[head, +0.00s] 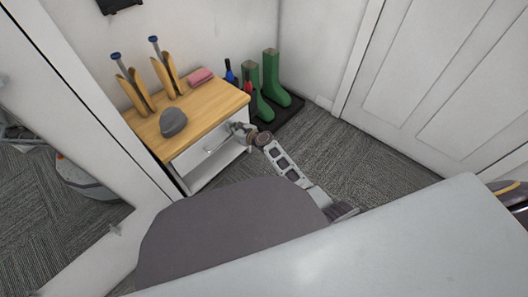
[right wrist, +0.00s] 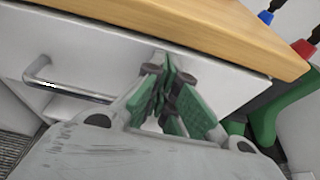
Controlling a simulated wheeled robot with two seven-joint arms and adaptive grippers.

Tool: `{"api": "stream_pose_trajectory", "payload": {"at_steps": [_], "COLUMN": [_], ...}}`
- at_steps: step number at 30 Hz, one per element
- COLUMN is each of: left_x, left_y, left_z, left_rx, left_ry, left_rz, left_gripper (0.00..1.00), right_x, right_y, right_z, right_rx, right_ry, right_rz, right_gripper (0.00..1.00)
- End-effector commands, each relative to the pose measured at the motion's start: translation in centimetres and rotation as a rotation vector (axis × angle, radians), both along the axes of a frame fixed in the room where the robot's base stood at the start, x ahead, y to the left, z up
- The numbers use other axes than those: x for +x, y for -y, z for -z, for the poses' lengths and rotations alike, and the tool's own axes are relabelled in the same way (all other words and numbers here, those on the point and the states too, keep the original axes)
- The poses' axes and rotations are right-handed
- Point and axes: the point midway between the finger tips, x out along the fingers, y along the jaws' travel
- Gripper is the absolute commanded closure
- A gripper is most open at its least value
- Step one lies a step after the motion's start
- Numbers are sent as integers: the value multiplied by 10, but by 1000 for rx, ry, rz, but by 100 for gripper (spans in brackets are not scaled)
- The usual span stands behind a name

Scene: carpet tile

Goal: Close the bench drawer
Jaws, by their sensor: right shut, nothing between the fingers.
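The bench (head: 205,107) has a light wooden top and stands against the wall in the head view. Its white drawer (head: 195,157) faces me, with a metal bar handle (right wrist: 62,84) at the left in the right wrist view. The drawer front (right wrist: 100,50) sits just below the top's edge; any remaining gap is hard to judge. My right gripper (head: 238,130) is at the right part of the drawer front, right of the handle. Its green-padded fingers (right wrist: 166,68) are shut and empty, with tips at or very near the panel; contact cannot be told. My left gripper is not in view.
On the bench top are a grey cap-like item (head: 173,122), a pink item (head: 200,76) and two tan upright items with blue tops. Green boots (head: 272,78) stand on a dark tray right of the bench. A white door (head: 440,80) is at right; carpet (head: 350,160) before it is clear.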

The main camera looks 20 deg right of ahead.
Motion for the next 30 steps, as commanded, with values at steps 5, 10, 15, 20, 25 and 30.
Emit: {"api": "stream_pose_trajectory", "payload": {"at_steps": [5, 10, 15, 20, 25, 30], "left_x": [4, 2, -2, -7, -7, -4], "left_y": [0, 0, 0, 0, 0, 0], "left_z": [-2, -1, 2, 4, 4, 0], "left_rx": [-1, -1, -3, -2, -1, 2], "left_ry": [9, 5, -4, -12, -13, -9], "left_rz": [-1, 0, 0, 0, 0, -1], "left_gripper": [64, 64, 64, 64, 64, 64], "right_x": [5, 6, 7, 8, 7, 3], "right_y": [-3, -4, -4, -4, -5, -6], "right_z": [0, -1, -2, -3, -4, -3], "right_rx": [1, 0, 1, 1, 2, 2], "right_ry": [0, 2, 4, 5, 6, 3], "right_rz": [0, 1, 1, 2, 2, 0], "right_gripper": [100, 100, 100, 100, 100, 100]}}
